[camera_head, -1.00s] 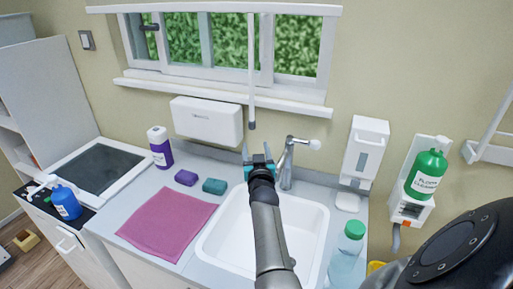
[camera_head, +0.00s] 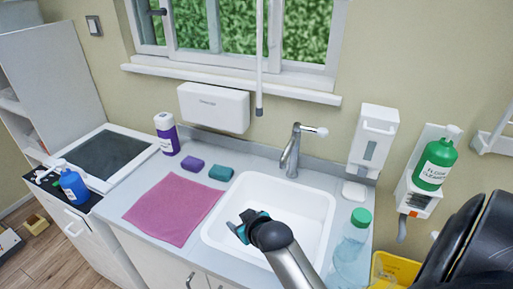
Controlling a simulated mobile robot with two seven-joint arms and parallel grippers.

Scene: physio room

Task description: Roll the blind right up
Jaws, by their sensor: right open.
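A thin white wand (camera_head: 260,60) hangs down in front of the window (camera_head: 230,32). Its grey lower tip ends just below the sill, in front of the wall. The top of the wand is cut off by the picture edge. No blind cloth shows; the visible panes are uncovered, with green foliage behind them. My right gripper (camera_head: 240,226) is open and empty over the white sink (camera_head: 320,208), well below the wand's tip and apart from it. My left gripper is not in view.
The tap (camera_head: 291,150) stands behind the sink. A white dispenser (camera_head: 214,108) is on the wall left of the wand. A pink cloth (camera_head: 172,208), purple sponge (camera_head: 193,164) and teal sponge (camera_head: 221,173) lie on the counter. A clear bottle (camera_head: 352,238) stands right of the sink.

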